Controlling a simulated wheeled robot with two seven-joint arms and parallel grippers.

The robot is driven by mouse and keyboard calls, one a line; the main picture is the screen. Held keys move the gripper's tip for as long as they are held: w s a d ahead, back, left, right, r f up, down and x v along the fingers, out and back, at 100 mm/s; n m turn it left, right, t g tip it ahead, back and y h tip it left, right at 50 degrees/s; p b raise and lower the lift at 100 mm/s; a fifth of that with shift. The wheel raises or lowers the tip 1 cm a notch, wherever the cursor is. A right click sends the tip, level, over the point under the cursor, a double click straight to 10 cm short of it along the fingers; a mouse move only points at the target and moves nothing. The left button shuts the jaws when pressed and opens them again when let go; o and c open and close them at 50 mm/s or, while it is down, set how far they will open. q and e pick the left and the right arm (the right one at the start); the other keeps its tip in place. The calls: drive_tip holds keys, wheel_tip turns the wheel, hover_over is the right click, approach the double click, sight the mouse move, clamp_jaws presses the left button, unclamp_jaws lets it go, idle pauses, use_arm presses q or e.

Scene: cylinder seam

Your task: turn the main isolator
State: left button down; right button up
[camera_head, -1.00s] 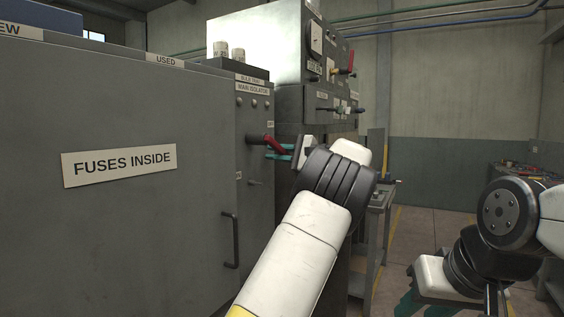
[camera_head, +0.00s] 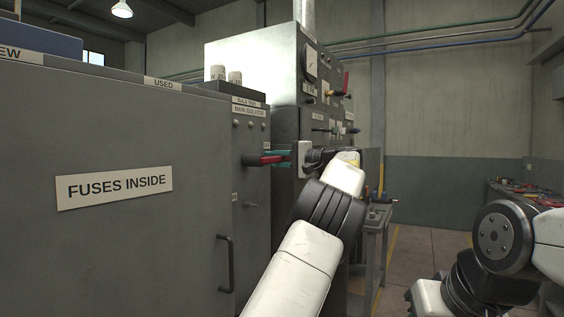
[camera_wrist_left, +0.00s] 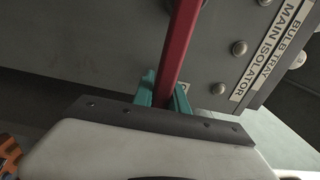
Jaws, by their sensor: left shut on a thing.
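The main isolator's red handle (camera_head: 270,160) sticks out of the grey cabinet front, under the "MAIN ISOLATOR" label (camera_head: 249,110). It lies about level in the head view, with its dark base at the left. My left gripper (camera_head: 280,158) has its teal fingers shut on the outer part of the handle. In the left wrist view the red handle (camera_wrist_left: 180,45) runs down between the two teal fingers (camera_wrist_left: 164,92). My right gripper (camera_head: 428,300) is at the bottom right, away from the cabinet. Its fingers are mostly cut off by the frame edge.
The grey cabinet door has a "FUSES INSIDE" sign (camera_head: 115,188) and a black door handle (camera_head: 228,263). A taller panel with knobs and levers (camera_head: 325,90) stands behind my left wrist. A small trolley (camera_head: 376,235) stands to the right. The floor between it and the right bench (camera_head: 525,190) is clear.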

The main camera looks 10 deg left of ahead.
sight(284, 159)
use_arm(q)
drive_tip(key=c, duration=1.3)
unclamp_jaws()
drive_tip(key=shift+d, duration=0.1)
drive_tip(key=v, duration=0.7)
drive_tip(key=shift+s+d, duration=0.15)
drive_tip(key=shift+d, duration=0.15)
